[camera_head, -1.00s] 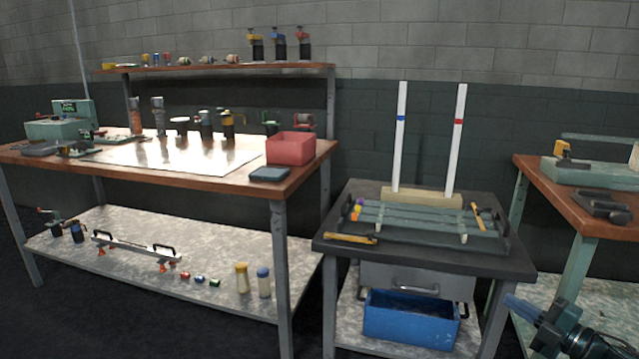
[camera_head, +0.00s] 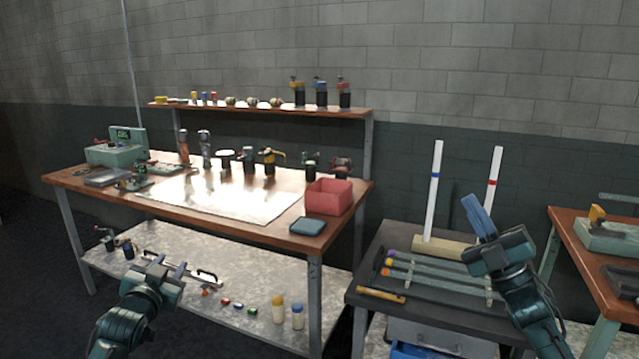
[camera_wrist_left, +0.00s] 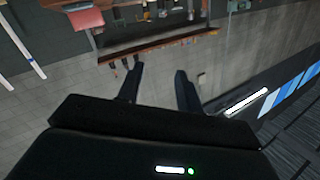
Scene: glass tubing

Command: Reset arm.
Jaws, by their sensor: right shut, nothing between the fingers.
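My left gripper (camera_head: 155,264) is raised at the lower left, in front of the long bench, touching nothing. In the left wrist view its two fingers (camera_wrist_left: 158,84) stand apart with nothing between them. My right gripper (camera_head: 478,215) is at the right, in front of the small dark table (camera_head: 372,275), with its blue-grey fingers pointing up and together. It holds nothing and hides part of the table top and the rack there.
The long bench (camera_head: 75,180) holds a red bin (camera_head: 328,196), a blue tray (camera_head: 307,226) and several tools. Two white upright posts (camera_head: 436,190) rise from a wooden block (camera_head: 440,247) on the small table. Another bench (camera_head: 575,235) is at the far right.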

